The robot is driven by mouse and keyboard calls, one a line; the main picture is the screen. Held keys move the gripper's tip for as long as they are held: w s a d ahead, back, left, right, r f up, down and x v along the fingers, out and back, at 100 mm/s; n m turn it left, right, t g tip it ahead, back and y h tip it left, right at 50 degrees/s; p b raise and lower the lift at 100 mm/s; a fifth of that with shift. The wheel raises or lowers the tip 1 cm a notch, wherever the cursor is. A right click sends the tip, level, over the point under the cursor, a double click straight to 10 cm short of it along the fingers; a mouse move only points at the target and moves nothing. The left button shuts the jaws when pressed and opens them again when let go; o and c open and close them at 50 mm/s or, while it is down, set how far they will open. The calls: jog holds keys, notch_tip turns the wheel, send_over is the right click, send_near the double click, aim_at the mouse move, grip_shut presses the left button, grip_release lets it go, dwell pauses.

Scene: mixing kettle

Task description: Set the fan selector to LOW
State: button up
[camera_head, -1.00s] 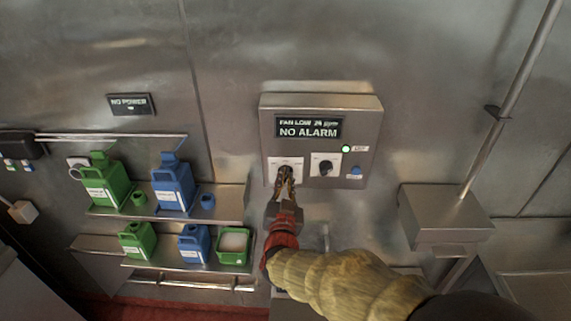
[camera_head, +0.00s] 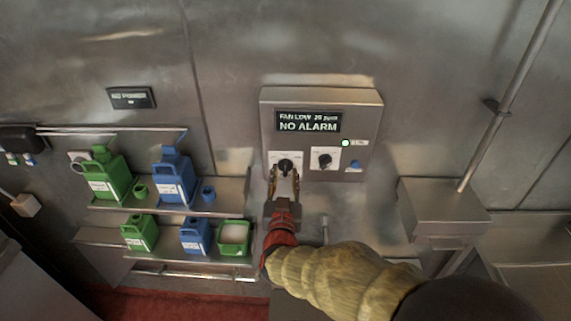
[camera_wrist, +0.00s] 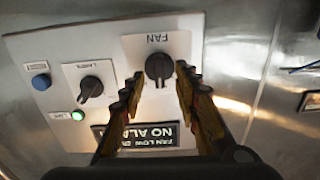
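The fan selector is a black knob (camera_wrist: 158,67) on a white plate marked FAN; it also shows in the head view (camera_head: 285,165), on the left of the steel control box (camera_head: 268,125). The display (camera_head: 308,122) reads FAN LOW with a ppm value and NO ALARM. My gripper (camera_head: 284,172) is just below the knob in the head view. In the wrist view its fingers (camera_wrist: 158,80) are spread with a gap between them. The knob shows in the gap near the fingertips; I cannot tell whether they touch it.
A second black knob (camera_head: 325,160), marked LAMPS in the wrist view, sits right of the fan knob. A green light (camera_head: 345,142) and a blue button (camera_head: 354,169) are farther right. Shelves with green jugs (camera_head: 108,178) and blue jugs (camera_head: 175,180) stand left.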

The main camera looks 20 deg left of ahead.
jog(key=shift+v, duration=2.8)
